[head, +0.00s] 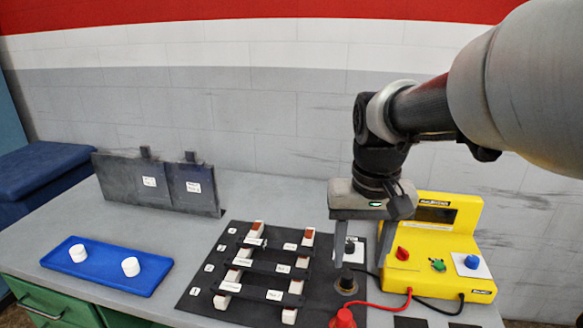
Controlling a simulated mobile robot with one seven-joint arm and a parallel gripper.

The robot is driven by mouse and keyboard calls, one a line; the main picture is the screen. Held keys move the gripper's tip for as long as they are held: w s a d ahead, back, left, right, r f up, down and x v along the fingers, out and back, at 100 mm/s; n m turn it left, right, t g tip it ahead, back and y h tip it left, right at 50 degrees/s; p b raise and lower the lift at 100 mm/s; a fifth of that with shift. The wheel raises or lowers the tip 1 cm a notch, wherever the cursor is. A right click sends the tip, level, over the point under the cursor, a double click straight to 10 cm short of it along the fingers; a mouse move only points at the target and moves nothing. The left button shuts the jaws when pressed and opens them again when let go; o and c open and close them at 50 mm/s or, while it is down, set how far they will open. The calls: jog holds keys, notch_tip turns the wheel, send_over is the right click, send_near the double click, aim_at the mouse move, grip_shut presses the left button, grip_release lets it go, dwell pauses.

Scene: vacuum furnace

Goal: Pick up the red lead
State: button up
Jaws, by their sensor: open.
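The red lead's plug (343,318) stands at the bottom edge of the head view, cut off by the frame. Its red cable (385,305) curves right to the front of the yellow meter (440,225). My gripper (360,260) points down over the table, left of the meter and behind the red plug in the picture. Its two fingers are apart with nothing held between them. A black post (349,248) on a white label shows between or behind the fingers. The gripper is clear of the red plug.
A black board (200,282) carries white and brown blocks under dark labelled bars. A black plug (347,281) stands near its right edge. A blue tray (105,268) holds two white cylinders at left. Dark upright plates (155,182) stand behind. Black cable (440,309) lies before the meter.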

jog(key=g+b, duration=0.1)
send_over(345, 314)
notch_tip(345, 314, down, 4)
jog(key=f, duration=0.1)
jog(key=f+b, duration=0.1)
jog(key=f, duration=0.6)
jog(key=f+b, duration=0.1)
jog(key=f, duration=0.2)
jog(key=shift+s+d+f+b, duration=0.1)
jog(key=shift+s+f+b, duration=0.05)
jog(key=shift+s+b, duration=0.15)
jog(key=shift+w+f+b, duration=0.15)
jog(key=shift+f+b, duration=0.25)
jog(key=shift+f, duration=1.2)
jog(key=shift+w+f+b, duration=0.1)
jog(key=shift+f+b, duration=0.25)
jog(key=shift+f, duration=1.2)
jog(key=c, duration=1.1)
notch_tip(345, 314, up, 10)
jog(key=shift+r+p, duration=0.1)
jog(key=shift+p, duration=1.05)
